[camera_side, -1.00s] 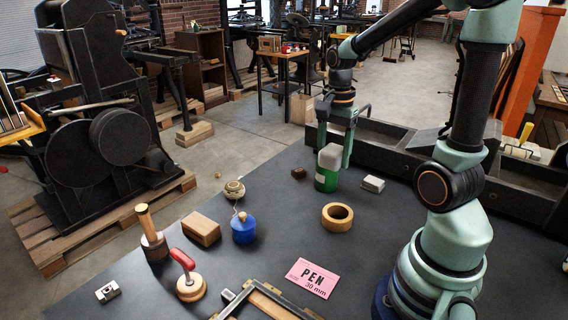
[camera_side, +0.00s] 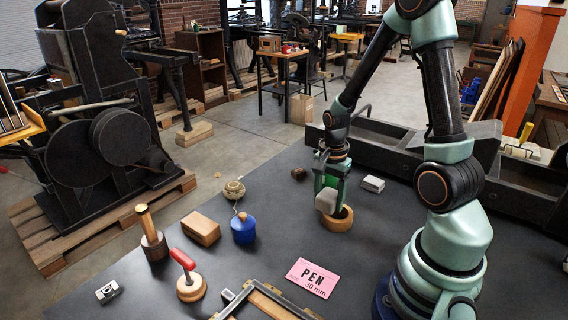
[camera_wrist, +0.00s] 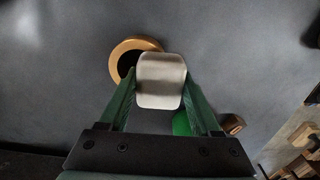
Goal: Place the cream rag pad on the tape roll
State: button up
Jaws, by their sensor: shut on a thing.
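The cream rag pad (camera_side: 326,201) is held between the fingers of my gripper (camera_side: 330,187), which is shut on it. In the wrist view the pad (camera_wrist: 161,80) sits between the green fingers and covers part of the tape roll (camera_wrist: 117,56). In the side view the tan tape roll (camera_side: 339,222) lies flat on the dark table, partly hidden by the pad and a finger.
A green container (camera_wrist: 182,124) shows low in the wrist view, partly hidden by a finger. A light block (camera_side: 372,184) and a small dark block (camera_side: 298,174) lie behind the roll.

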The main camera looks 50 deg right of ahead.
aim_at(329, 193)
jog(key=shift+f, duration=0.1)
jog(key=o, duration=1.3)
jog(key=shift+o, duration=0.2)
notch_tip(329, 193, up, 12)
jog(key=a+r+n+t, duration=0.2)
jog(key=a+r+n, duration=0.2)
jog(key=a+n, duration=0.3)
jog(key=a+r+n+t, duration=0.3)
jog(key=a+r+n, duration=0.2)
jog(key=a+n, duration=0.3)
jog(key=shift+r+n+t, duration=0.2)
jog(key=shift+n+t, duration=0.1)
jog(key=shift+n, duration=1.2)
